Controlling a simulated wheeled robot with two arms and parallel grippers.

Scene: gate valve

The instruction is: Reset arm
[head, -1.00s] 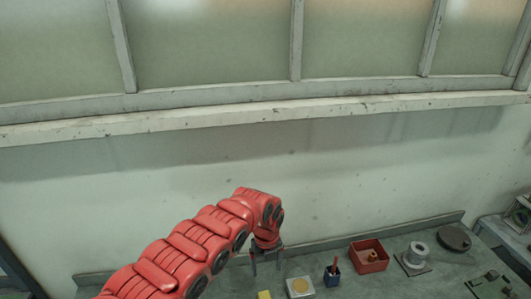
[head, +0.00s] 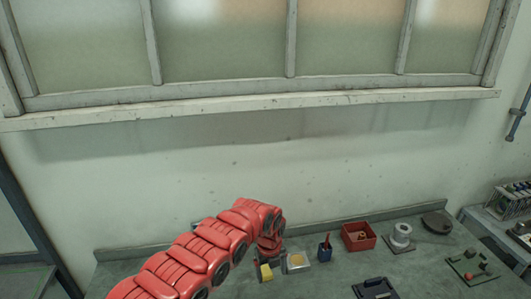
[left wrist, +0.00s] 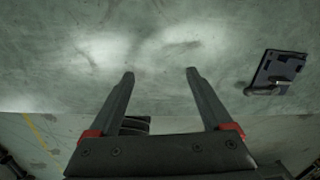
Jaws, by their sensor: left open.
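My left gripper (head: 268,264) hangs from the red left arm, low over the bench near its back edge. In the left wrist view its two dark fingers (left wrist: 160,74) are spread wide, with only bare grey surface between the tips. In the head view its fingers are small and partly lost against the bench and a yellow block (head: 265,272). I cannot tell how far above the bench the fingers are. My right gripper is in neither view.
The wall stands behind.

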